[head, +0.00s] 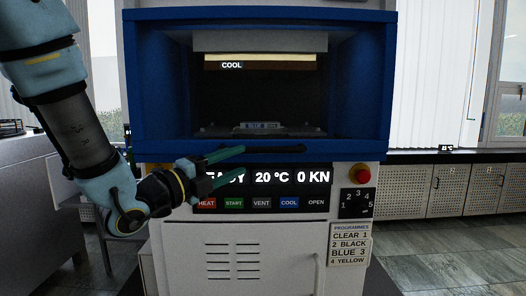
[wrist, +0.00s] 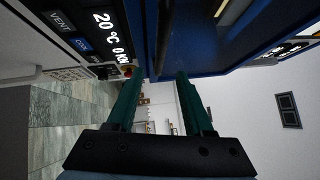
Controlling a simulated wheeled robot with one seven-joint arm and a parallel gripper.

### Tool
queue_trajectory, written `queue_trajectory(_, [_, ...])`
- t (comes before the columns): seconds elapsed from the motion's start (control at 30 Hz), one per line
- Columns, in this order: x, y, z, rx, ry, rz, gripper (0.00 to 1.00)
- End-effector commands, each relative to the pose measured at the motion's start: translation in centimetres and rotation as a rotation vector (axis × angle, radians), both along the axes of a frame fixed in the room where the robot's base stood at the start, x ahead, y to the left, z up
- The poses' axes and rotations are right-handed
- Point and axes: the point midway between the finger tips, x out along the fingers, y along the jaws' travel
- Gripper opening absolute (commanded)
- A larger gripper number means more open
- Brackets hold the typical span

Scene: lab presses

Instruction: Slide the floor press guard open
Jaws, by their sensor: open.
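The floor press (head: 270,240) stands straight ahead, a pale cabinet with a blue frame (head: 160,80) around its chamber. No separate guard panel is clearly visible across the opening. My gripper (head: 242,163) is open and empty in front of the display, just below the frame's left half. In the wrist view its green fingers (wrist: 159,80) point towards the blue frame (wrist: 235,55).
The display (head: 270,176) reads 20 °C and 0 KN, above a row of labelled buttons (head: 262,203). A red knob (head: 360,175) and number keypad (head: 357,202) are at right, above a programmes card (head: 350,244). A grey counter (head: 35,160) stands left; low cabinets (head: 460,190) stand right.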

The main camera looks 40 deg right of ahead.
Motion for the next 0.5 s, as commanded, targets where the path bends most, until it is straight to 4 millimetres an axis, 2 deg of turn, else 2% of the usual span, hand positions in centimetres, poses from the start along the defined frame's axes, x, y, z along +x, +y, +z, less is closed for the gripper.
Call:
queue_trajectory(0.3, [0.5,-5.6,1.1,0.0,0.005,0.0,0.52])
queue_trajectory(0.5, [0.9,-8.5,1.4,0.001,0.006,0.004,0.52])
